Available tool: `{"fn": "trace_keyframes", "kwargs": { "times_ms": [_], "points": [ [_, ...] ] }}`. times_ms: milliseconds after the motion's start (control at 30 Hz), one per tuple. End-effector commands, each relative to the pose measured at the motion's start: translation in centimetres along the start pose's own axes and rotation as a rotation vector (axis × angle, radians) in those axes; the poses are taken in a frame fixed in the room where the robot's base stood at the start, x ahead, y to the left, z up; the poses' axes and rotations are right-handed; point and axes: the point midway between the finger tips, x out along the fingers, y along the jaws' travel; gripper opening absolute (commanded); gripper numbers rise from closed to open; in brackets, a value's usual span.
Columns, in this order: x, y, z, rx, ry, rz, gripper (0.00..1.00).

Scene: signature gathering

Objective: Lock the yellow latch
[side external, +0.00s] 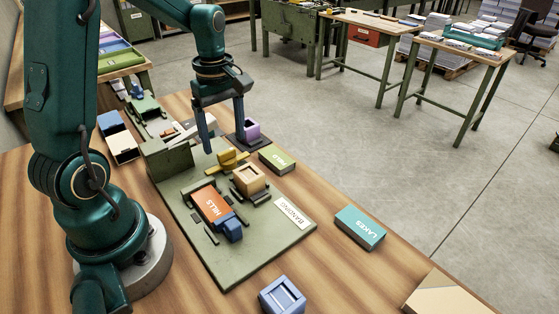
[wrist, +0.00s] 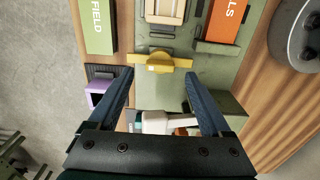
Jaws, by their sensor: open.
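The yellow latch (side external: 232,159) is mounted on the green board (side external: 230,272), beside a tan wooden block. In the wrist view the yellow latch (wrist: 159,62) lies crosswise just beyond my fingertips, with a rounded knob in its middle. My gripper (side external: 222,150) is open and empty, pointing down above the board near the latch. In the wrist view my gripper's two blue fingers (wrist: 159,74) are spread wide, with the latch between and ahead of their tips. I see no contact between fingers and latch. Whether the latch is locked cannot be told.
An orange HILLS block (side external: 209,204) and a tan block (side external: 250,178) sit on the board. A purple block (side external: 251,130), a green block (side external: 277,159), a teal LAKES block (side external: 360,228) and a blue block (side external: 283,296) stand around it.

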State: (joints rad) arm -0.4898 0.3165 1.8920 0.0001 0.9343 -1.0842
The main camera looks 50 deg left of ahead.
Motion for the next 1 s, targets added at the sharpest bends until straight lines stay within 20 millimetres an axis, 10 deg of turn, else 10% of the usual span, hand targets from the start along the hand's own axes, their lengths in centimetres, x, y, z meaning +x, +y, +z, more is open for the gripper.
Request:
{"fn": "trace_keyframes", "kwargs": {
  "times_ms": [533,767,1000],
  "points": [
    [3.1,0.0,0.1,0.003,0.001,0.001,0.82],
    [3.0,0.0,0.1,0.003,0.001,0.001,0.02],
    [3.0,0.0,0.1,0.018,0.001,0.001,0.00]
  ]
}}
